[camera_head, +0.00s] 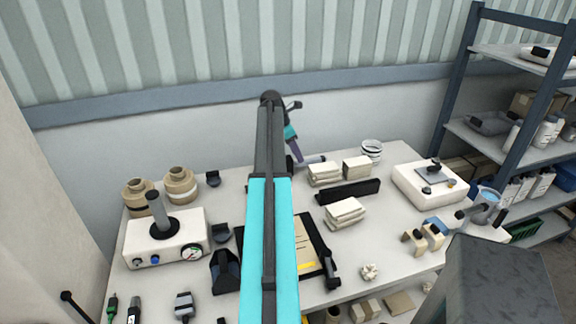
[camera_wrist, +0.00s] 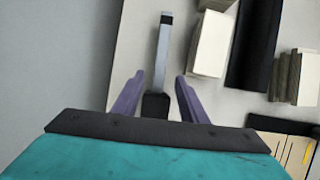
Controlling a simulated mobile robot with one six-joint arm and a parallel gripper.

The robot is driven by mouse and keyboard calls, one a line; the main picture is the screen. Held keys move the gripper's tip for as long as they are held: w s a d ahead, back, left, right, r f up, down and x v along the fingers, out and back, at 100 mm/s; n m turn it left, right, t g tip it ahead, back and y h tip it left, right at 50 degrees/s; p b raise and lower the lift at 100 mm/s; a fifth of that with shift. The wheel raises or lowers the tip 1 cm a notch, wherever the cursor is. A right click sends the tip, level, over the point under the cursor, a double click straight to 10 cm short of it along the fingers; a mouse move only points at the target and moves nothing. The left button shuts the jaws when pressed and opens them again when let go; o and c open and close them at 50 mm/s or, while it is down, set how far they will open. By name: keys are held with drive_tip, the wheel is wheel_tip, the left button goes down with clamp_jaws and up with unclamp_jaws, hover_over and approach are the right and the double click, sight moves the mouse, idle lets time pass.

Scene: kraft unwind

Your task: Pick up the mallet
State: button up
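The mallet appears to be the long thing with a pale grey shaft (camera_wrist: 162,48), a black tip at its far end and a black block at its near end. It lies on the table near the back wall. In the head view a short pale part of it (camera_head: 314,159) shows beside my gripper; the rest is hidden. My gripper (camera_wrist: 159,77) is open, its two purple fingers on either side of the mallet with gaps to both. The black block shows between the fingers. My gripper also shows in the head view (camera_head: 295,153), pointing down at the mallet.
Cream stacked blocks (camera_head: 325,174) and a black bar (camera_head: 348,191) lie just right of my gripper. A black tray (camera_head: 318,238) is nearer. A white gauge box (camera_head: 165,243) stands left, a white scale (camera_head: 430,184) right. The back wall (camera_wrist: 60,70) is close.

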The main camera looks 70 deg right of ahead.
sight(304, 163)
drive_tip(key=shift+f, duration=0.25)
drive_tip(key=shift+s+d+f, duration=0.1)
drive_tip(key=shift+f, duration=0.05)
drive_tip(key=shift+w+p+x, duration=0.2)
drive_tip(key=shift+p+x, duration=1)
drive_tip(key=shift+x, duration=1.25)
clamp_jaws()
